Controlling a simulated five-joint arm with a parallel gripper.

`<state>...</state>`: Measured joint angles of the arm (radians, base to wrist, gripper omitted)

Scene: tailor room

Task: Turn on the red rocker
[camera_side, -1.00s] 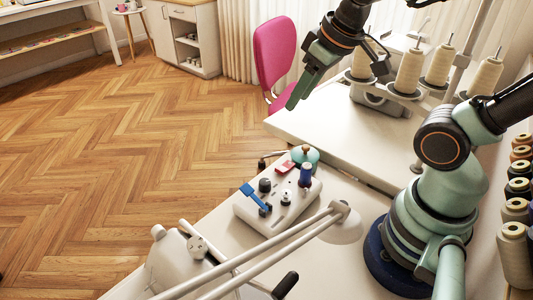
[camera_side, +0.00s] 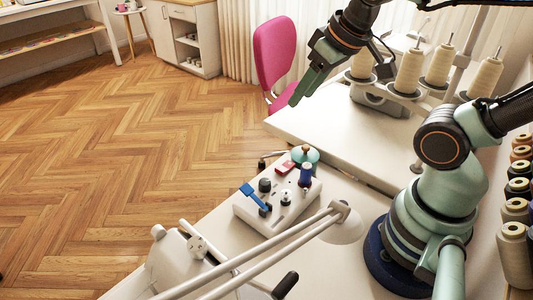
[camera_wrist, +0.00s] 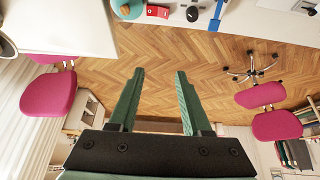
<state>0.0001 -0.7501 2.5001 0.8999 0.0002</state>
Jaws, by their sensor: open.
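The red rocker (camera_side: 285,167) is on the top of a white control box (camera_side: 248,215) on the table, near its far edge. In the wrist view the red rocker (camera_wrist: 157,11) shows at the top of the picture, left of centre. My gripper (camera_side: 293,103) is up and well away from the box, above the far table's left edge in the side view. In the wrist view my gripper (camera_wrist: 158,75) has its two green fingers apart with nothing between them. Which way the rocker is tipped is too small to tell.
By the rocker are a blue lever (camera_side: 255,198), a dark knob (camera_side: 265,185), a blue post (camera_side: 306,175) and a teal round piece (camera_side: 305,155). A white lamp (camera_side: 340,222) reaches across in front of the box. Cream thread cones (camera_side: 410,72) stand at the back right.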

